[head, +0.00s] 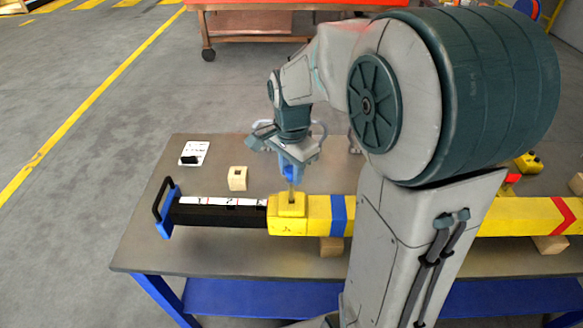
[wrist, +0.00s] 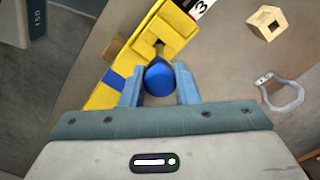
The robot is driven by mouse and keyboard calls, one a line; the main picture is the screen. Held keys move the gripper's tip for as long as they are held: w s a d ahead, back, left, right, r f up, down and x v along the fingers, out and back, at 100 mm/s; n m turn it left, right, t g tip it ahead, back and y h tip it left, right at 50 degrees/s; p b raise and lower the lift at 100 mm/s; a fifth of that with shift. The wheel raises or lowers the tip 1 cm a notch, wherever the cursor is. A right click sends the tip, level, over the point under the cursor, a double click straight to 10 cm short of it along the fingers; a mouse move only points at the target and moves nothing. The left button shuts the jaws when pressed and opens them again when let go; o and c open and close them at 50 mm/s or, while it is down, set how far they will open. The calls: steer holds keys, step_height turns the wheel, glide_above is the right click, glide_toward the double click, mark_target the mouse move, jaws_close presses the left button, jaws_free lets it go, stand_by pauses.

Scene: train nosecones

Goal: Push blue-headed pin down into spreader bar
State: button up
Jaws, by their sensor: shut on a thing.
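My gripper (head: 288,172) points down over the yellow collar of the spreader bar and is shut on the blue-headed pin (head: 291,189). In the wrist view the pin's round blue head (wrist: 159,78) sits between the two blue-grey fingers (wrist: 158,92). In the head view a length of shaft shows below the fingers, upright, with its lower end at the collar's top. How deep it sits is hard to tell. The spreader bar (head: 318,215) is yellow with a blue band and a black inner bar (head: 215,217) at its left. In the wrist view the yellow bar (wrist: 172,30) runs beyond the fingers.
A wooden block with a hole (head: 238,178) and a white card with a black piece (head: 195,154) lie behind the bar on the grey table (head: 150,255). A grey ring-shaped shackle (wrist: 284,95) lies right in the wrist view. Wooden supports (head: 331,247) lie under the bar.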

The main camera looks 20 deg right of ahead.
mark_target(291, 200)
steer(key=shift+f+b, duration=2.85)
steer(key=shift+f, duration=0.85)
stand_by(0.5)
steer(key=o, duration=1.1)
steer(key=shift+o, duration=0.2)
step_height(291, 200, up, 14)
steer(key=shift+f, duration=0.1)
steer(key=shift+s, duration=0.1)
steer(key=s+f+n+t, duration=0.3)
steer(key=s+f+n, duration=0.5)
steer(key=s+n, duration=0.4)
steer(key=shift+s+f+n, duration=0.2)
steer(key=shift+s+n, duration=0.1)
steer(key=shift+s, duration=0.6)
